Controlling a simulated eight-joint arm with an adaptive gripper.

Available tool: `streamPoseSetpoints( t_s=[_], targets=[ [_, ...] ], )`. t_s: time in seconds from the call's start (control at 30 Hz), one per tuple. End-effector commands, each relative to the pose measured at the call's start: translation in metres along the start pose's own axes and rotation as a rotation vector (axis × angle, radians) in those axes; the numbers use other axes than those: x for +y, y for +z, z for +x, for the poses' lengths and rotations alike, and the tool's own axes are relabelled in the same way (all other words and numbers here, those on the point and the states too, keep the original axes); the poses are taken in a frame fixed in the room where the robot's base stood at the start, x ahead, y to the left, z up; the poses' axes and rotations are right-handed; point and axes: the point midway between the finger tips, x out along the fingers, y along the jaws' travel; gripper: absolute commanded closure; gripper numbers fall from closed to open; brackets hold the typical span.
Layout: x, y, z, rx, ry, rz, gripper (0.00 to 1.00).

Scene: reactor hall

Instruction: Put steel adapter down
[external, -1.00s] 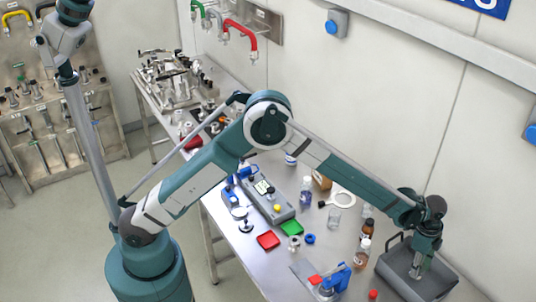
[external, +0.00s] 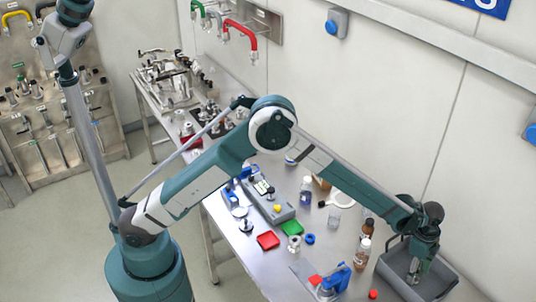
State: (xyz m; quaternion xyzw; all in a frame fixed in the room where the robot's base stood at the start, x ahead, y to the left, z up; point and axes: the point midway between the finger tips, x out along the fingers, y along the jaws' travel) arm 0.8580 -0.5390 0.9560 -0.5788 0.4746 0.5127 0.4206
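My gripper (external: 414,272) points down over the inside of a grey open bin (external: 446,277) at the right end of the steel table. A small light metallic shape shows at its fingertips, within the outline of the bin. I cannot tell whether this is the steel adapter or just the fingers. The view is too small to show whether the fingers are open or shut, or whether anything touches the bin's floor.
Brown and clear bottles (external: 363,252) stand just left of the bin. The wall runs behind the table.

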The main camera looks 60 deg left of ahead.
Motion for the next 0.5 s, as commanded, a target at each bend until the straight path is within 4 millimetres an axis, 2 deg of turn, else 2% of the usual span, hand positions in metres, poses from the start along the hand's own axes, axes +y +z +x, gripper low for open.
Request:
streamPoseSetpoints(
  t_s=[0.33, 0.5],
  targets=[
    [0.0, 0.0, -0.002, 0.0, 0.0, 0.0, 0.55],
    [0.0, 0.0, -0.011, 0.0, 0.0, 0.0, 0.55]
  ],
)
